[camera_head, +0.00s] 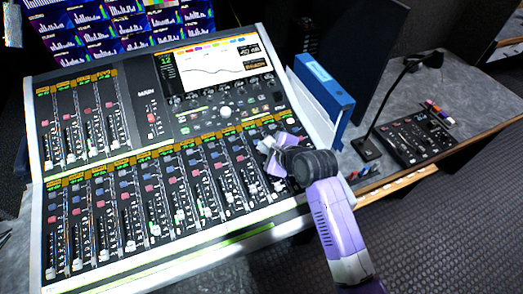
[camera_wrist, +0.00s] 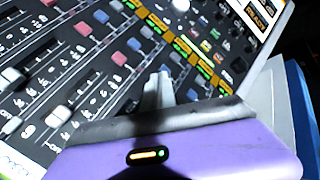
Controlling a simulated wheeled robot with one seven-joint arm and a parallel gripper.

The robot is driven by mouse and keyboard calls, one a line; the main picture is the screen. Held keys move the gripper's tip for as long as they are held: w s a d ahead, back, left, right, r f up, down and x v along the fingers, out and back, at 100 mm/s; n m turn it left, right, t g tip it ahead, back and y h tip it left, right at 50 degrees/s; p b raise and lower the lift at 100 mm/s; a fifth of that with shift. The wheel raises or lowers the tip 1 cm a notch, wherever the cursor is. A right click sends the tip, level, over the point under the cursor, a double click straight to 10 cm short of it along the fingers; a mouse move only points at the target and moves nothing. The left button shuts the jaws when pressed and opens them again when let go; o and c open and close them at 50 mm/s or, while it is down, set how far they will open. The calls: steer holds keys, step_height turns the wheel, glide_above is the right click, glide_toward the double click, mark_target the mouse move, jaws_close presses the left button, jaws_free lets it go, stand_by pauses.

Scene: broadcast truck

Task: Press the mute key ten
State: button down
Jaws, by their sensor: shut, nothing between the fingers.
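The mixing console (camera_head: 160,168) fills the left and middle of the head view, with an upper fader bank at left and a longer lower bank. Small red keys and blue-grey keys sit above the faders. Red keys show in the wrist view (camera_wrist: 118,58), beside blue-grey keys (camera_wrist: 134,44). Key labels are too small to read, so I cannot tell which is mute ten. My gripper (camera_head: 268,146) is shut and empty over the right end of the lower bank. Its fingertips (camera_wrist: 160,80) point at the key rows and hide some keys. I cannot tell whether they touch.
A blue binder (camera_head: 325,85) stands right of the console. A gooseneck microphone (camera_head: 390,105) and a small control box (camera_head: 415,135) are on the desk at right. Screens (camera_head: 105,30) stand behind the console. Knobs and faders surround the keys.

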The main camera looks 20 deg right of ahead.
mark_target(265, 159)
steer(key=shift+f, duration=0.4)
steer(key=shift+r, duration=0.2)
stand_by(0.3)
steer(key=shift+r+p, duration=0.75)
steer(key=shift+p, duration=0.35)
steer(key=r+p, duration=0.4)
steer(key=s+r+p, duration=0.1)
steer(key=r+p, duration=0.1)
stand_by(0.4)
